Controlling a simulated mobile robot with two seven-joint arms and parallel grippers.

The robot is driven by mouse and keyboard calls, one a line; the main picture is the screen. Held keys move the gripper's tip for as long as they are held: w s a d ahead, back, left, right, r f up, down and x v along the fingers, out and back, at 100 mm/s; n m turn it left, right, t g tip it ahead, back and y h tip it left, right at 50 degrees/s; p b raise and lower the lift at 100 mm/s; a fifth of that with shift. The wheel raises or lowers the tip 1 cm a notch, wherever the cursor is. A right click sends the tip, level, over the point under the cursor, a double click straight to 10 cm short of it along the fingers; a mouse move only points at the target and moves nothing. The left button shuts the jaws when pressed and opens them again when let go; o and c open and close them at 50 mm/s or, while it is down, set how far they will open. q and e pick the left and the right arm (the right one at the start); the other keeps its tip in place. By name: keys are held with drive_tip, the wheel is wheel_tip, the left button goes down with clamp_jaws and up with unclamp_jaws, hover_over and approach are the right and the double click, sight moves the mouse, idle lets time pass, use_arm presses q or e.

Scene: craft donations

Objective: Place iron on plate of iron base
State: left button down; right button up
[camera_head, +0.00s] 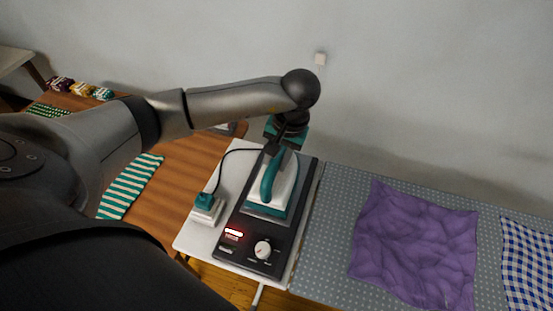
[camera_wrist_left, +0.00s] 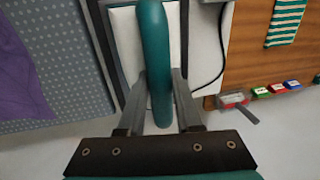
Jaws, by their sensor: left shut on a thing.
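The iron (camera_head: 274,187) has a teal handle and a white body with a teal edge. It sits over the metal plate of the dark iron base (camera_head: 231,231), which has a white knob and a lit red display. I cannot tell whether it touches the plate fully. My left gripper (camera_head: 281,148) is shut on the iron's handle at its far end. In the left wrist view the two fingers of my left gripper (camera_wrist_left: 160,95) flank the teal handle of the iron (camera_wrist_left: 153,40). My right gripper is not in view.
The base stands on a white board (camera_head: 200,238) beside a grey dotted ironing surface (camera_head: 327,222) with a crumpled purple cloth (camera_head: 415,245). A small white-and-teal block (camera_head: 206,209) stands left of the base. A black cord (camera_head: 222,165) runs to the iron. A striped cloth (camera_head: 130,187) lies on the wooden table.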

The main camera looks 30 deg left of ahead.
sight(286, 177)
use_arm(q)
drive_tip(key=shift+w+f, duration=0.1)
drive_tip(key=shift+f, duration=0.1)
drive_tip(key=shift+f, duration=0.15)
drive_tip(key=c, duration=0.6)
unclamp_jaws()
wheel_tip(286, 177, up, 12)
drive_tip(key=d+b, duration=0.1)
drive_tip(key=d, duration=0.1)
drive_tip(key=shift+w+d, duration=0.15)
